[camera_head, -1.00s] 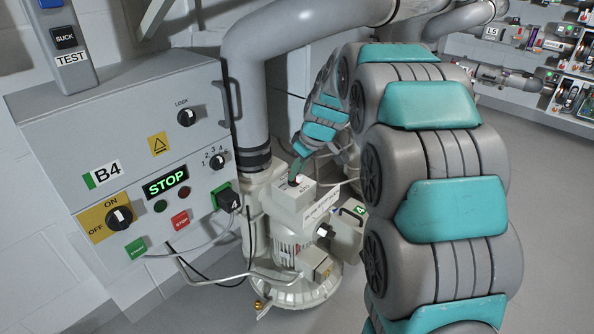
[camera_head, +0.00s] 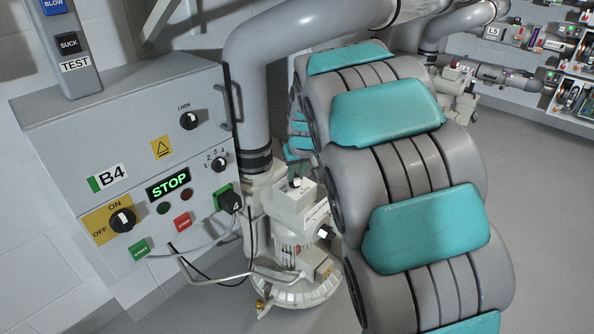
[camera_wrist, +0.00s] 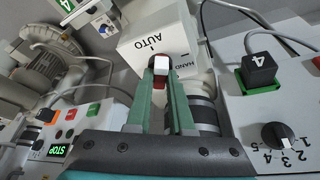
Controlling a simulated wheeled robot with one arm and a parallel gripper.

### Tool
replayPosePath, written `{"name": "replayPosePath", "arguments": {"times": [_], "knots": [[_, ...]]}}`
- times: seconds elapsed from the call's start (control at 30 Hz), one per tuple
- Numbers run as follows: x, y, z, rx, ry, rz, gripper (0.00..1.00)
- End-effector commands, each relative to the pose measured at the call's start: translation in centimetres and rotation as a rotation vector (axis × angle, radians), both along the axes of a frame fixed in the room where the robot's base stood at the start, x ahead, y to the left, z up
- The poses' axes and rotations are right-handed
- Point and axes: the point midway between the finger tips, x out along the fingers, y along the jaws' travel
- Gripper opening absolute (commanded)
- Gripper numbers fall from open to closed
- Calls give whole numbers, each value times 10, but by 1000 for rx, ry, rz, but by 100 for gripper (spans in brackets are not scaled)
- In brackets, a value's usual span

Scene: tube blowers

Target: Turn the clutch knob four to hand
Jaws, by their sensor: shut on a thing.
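The clutch knob (camera_wrist: 161,64) shows in the wrist view with a white top and dark red sides. It sits on a white box (camera_wrist: 140,45) lettered AUTO and HAND. My gripper (camera_wrist: 161,78) has its green fingers on either side of the knob and is shut on it. Which mark the knob points to I cannot tell for sure. In the head view the white box (camera_head: 290,205) tops the blower beside the cabinet, with a dark knob (camera_head: 295,183) on it. My arm partly hides the blower.
The grey B4 cabinet (camera_head: 70,150) stands left, with a lit STOP display (camera_head: 168,184), switches and a cable. A thick grey pipe (camera_head: 250,90) rises behind the blower. In the wrist view a numbered dial (camera_wrist: 280,136) and a black plug (camera_wrist: 258,68) lie right.

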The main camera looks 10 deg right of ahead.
Motion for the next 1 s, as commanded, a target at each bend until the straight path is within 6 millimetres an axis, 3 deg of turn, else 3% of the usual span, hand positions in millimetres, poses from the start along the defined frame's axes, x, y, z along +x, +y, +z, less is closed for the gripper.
{"name": "replayPosePath", "arguments": {"times": [1.0], "knots": [[4,9,0,-2,-1,-903,0]]}}
